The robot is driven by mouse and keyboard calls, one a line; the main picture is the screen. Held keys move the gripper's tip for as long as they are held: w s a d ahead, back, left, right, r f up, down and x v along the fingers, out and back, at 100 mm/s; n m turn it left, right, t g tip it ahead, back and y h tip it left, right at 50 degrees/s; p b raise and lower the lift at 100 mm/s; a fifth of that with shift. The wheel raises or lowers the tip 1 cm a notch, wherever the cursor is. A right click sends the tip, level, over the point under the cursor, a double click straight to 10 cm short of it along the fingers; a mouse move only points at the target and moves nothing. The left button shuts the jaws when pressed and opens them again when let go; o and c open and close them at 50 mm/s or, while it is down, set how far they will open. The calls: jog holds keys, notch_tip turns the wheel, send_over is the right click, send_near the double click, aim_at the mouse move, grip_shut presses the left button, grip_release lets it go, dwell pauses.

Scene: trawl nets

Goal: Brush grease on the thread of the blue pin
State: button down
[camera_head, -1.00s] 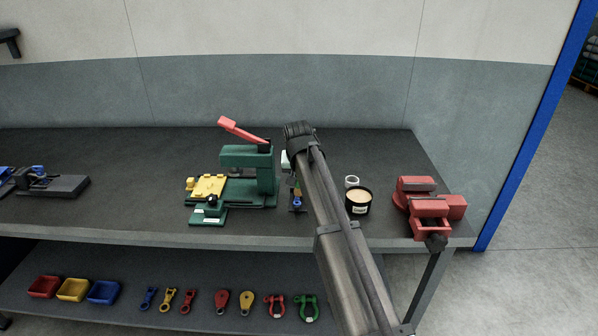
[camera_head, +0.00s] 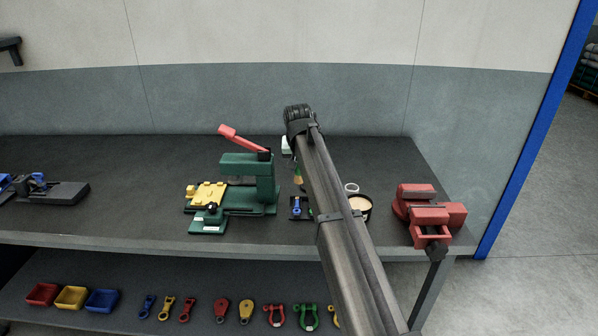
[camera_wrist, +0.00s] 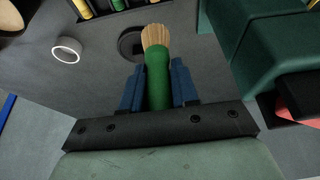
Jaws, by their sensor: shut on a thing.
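My gripper (camera_wrist: 158,90) is shut on a green-handled brush (camera_wrist: 158,85) with pale bristles, seen in the wrist view. In the head view, the brush (camera_head: 298,179) points down above the bench beside my arm, which hides much of my gripper. A blue pin (camera_head: 297,209) stands below the brush in a small dark holder, apart from the bristles. The arm hides part of this holder, and the pin's thread is too small to make out. The grease pot (camera_head: 361,203), black with pale grease, is to the right, partly behind my arm.
A green press (camera_head: 248,170) with a red lever stands close on the left. A red vise (camera_head: 428,210) is at the right end. A white ring (camera_wrist: 66,49) lies on the bench. Coloured bins and shackles fill the lower shelf (camera_head: 200,275).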

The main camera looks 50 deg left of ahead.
jog(key=shift+r, duration=1.4)
jog(key=shift+w+d, duration=0.15)
jog(key=shift+d, duration=0.15)
jog(key=w+d, duration=0.4)
jog(key=d, duration=0.9)
jog(key=w+d, duration=0.5)
jog(key=d, duration=0.9)
jog(key=w+d, duration=0.4)
jog(key=d, duration=0.9)
jog(key=d+f+m+h, duration=0.1)
jog(key=d+f+m, duration=0.2)
jog(key=d, duration=1)
jog(key=s+d+f+m+t+h, duration=0.1)
jog(key=d+f+m, duration=0.2)
jog(key=d+f, duration=0.4)
jog(key=s+d+f+m+h, duration=0.1)
jog(key=d+f+m, duration=0.2)
jog(key=d, duration=1.6)
notch_tip(320, 180, down, 3)
jog(key=shift+d+f, duration=0.1)
jog(key=shift+d, duration=0.25)
